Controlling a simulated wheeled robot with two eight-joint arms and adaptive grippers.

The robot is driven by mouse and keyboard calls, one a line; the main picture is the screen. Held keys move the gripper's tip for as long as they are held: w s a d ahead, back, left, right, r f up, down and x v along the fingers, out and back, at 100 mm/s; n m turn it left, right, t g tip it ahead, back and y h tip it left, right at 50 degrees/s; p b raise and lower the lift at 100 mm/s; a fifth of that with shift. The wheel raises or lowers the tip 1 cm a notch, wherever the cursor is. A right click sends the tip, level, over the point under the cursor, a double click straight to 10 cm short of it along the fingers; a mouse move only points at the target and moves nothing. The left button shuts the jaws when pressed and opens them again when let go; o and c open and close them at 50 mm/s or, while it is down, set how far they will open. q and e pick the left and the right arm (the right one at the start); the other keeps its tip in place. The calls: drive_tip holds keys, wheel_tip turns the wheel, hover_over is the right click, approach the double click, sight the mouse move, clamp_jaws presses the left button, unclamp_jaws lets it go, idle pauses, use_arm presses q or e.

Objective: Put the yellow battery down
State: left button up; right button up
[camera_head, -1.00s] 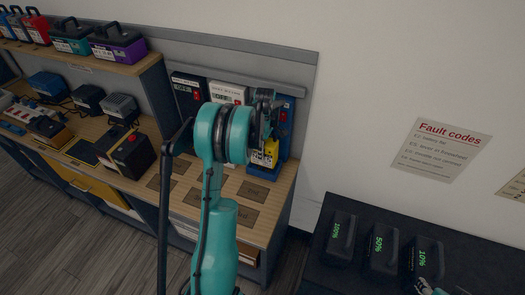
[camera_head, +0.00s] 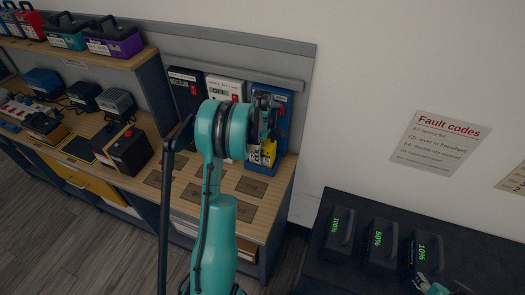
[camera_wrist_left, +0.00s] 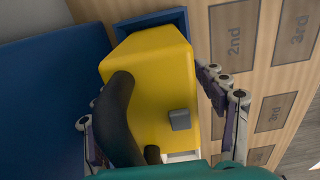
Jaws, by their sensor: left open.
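The yellow battery (camera_head: 262,154) stands in the foot of the blue charger (camera_head: 284,118) at the right end of the workbench. In the left wrist view the yellow battery (camera_wrist_left: 160,60) has a black handle and a small grey block on its face. Its far end meets a blue tray edge (camera_wrist_left: 150,20). My left gripper (camera_head: 266,125) is at the battery. In the left wrist view its fingers (camera_wrist_left: 158,108) are open, one on each side of the battery. My right gripper (camera_head: 432,286) shows only in part at the bottom right, by the dark batteries.
A black charger (camera_head: 184,95) and a white charger (camera_head: 224,90) stand left of the blue one. Marked plates (camera_head: 251,187) lie on the bench in front. Dark batteries with green percentages (camera_head: 382,245) stand on the black table at right. A black-red box (camera_head: 130,152) is left.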

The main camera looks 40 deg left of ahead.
use_arm(q)
drive_tip(key=shift+r, duration=0.55)
wheel_tip(320, 180, up, 11)
drive_tip(key=p, duration=0.3)
drive_tip(key=shift+f, duration=0.15)
drive_tip(key=shift+d+r, duration=0.1)
drive_tip(key=shift+r, duration=0.2)
drive_tip(key=s+d+r+m+t, duration=0.25)
drive_tip(key=d+r+m, duration=0.4)
drive_tip(key=d, duration=0.35)
drive_tip(key=s+d+m+t, duration=0.4)
drive_tip(key=s+d+m, duration=1.1)
drive_tip(key=s+d, duration=0.2)
drive_tip(key=shift+s+d+r+t, duration=0.15)
drive_tip(key=shift+d+r+t, duration=0.2)
drive_tip(key=shift+d, duration=0.35)
drive_tip(key=shift+f, duration=0.1)
